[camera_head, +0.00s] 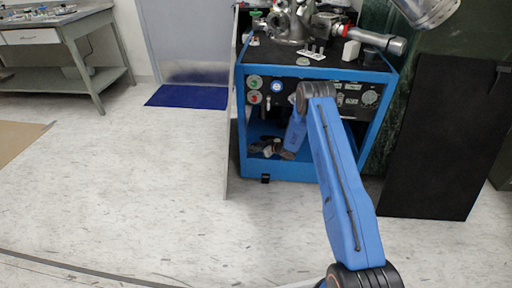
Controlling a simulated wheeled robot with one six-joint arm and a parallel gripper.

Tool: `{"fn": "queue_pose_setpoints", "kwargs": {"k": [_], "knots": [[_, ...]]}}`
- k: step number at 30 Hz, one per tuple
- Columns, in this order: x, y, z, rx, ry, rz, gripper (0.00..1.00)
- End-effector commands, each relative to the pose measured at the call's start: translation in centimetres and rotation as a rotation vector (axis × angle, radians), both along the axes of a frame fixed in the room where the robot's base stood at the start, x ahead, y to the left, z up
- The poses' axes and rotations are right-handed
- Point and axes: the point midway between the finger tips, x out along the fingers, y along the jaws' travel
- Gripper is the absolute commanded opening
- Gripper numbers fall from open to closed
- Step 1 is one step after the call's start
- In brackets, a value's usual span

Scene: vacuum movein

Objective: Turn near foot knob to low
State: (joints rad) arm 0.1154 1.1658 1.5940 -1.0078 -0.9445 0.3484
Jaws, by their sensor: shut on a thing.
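The blue-framed cart (242,115) stands at the upper middle, with a dark panel of dials and switches above an open lower bay. My blue arm reaches up from the bottom right and bends down in front of this panel. My gripper (262,149), small and dark grey, is low at the cart's open bay, left of my wrist. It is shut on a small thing. The held thing and the jaw tips are too small and dark to make out. I cannot tell which part is the near foot knob or how it is set.
Metal vacuum parts (297,22) stand on the cart top. A black panel (430,150) leans at the right. A thin grey panel edge (230,130) stands just left of the cart. A workbench (60,30) is at the upper left. The pale floor (150,180) at left is clear.

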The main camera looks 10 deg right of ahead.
Motion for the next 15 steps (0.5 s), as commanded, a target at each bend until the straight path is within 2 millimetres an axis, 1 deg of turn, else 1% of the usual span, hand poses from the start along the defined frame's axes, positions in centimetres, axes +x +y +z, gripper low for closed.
{"fn": "queue_pose_setpoints", "kwargs": {"k": [4, 5, 6, 7, 15], "knots": [[-0.04, 0.02, -0.03, 0.001, 0.001, 0.0, 0.09], [-0.03, 0.01, -0.03, 0.001, 0.001, 0.0, 0.33], [-0.03, 0.02, -0.02, 0.001, 0.001, 0.0, 0.43], [-0.03, 0.02, -0.02, 0.001, 0.001, 0.0, 0.5], [-0.01, -0.01, 0.01, 0.0, 0.0, -0.001, 0.5]]}}
